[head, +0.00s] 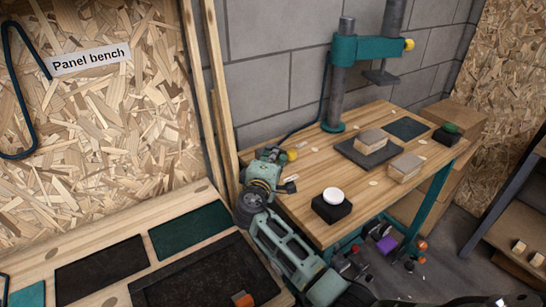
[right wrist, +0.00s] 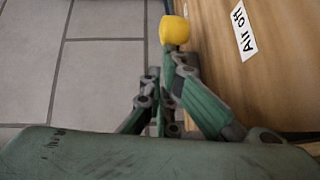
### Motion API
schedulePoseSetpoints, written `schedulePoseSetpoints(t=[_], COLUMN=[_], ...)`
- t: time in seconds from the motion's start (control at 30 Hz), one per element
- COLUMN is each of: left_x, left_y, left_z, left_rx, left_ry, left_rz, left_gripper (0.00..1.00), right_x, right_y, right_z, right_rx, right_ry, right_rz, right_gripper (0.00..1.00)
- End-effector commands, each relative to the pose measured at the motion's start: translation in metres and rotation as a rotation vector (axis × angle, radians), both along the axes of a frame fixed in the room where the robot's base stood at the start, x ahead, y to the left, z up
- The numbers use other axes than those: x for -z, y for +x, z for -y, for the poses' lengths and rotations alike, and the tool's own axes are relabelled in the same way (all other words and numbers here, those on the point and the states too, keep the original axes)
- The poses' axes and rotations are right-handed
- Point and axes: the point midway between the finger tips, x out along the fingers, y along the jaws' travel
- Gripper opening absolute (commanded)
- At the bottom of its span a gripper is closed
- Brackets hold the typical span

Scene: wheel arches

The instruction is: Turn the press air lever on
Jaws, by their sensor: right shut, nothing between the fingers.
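The press air lever shows its yellow knob (head: 292,155) at the back left edge of the press bench; it is larger in the right wrist view (right wrist: 174,30). A white label reading "Air off" (right wrist: 243,32) lies on the wood to its right. My right gripper (head: 281,157) is close beside the knob in the head view. In the right wrist view its fingers (right wrist: 172,62) are shut and empty, with the tips just below the knob. I cannot tell whether they touch it. The lever's shaft is mostly hidden. My left gripper is out of view.
The wooden press bench (head: 318,180) carries a teal and grey press (head: 343,60), wooden blocks (head: 405,167) and a black block with a white button (head: 332,195). A block wall stands behind. The panel bench (head: 75,235) is at the lower left, beside my right arm.

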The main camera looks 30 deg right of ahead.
Motion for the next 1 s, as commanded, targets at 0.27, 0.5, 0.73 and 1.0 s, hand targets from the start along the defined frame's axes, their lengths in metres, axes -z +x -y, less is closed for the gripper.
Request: schedulePoseSetpoints(t=[0.27, 0.5, 0.73, 1.0], left_x=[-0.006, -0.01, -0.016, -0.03], left_y=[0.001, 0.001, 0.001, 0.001], left_z=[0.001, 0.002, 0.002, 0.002], left_rx=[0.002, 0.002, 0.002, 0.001], left_ry=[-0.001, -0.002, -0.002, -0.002], left_rz=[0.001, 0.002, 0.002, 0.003], left_gripper=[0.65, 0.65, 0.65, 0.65], right_x=[-0.001, 0.0, -0.002, -0.002], right_y=[-0.001, -0.002, -0.003, -0.004], right_z=[0.004, 0.007, 0.012, 0.027], right_rx=[-0.05, -0.084, -0.138, -0.304], right_ry=[-0.002, -0.002, -0.002, -0.006], right_rz=[-0.001, -0.001, -0.001, -0.004], right_gripper=[0.0, 0.0, 0.0, 0.0])
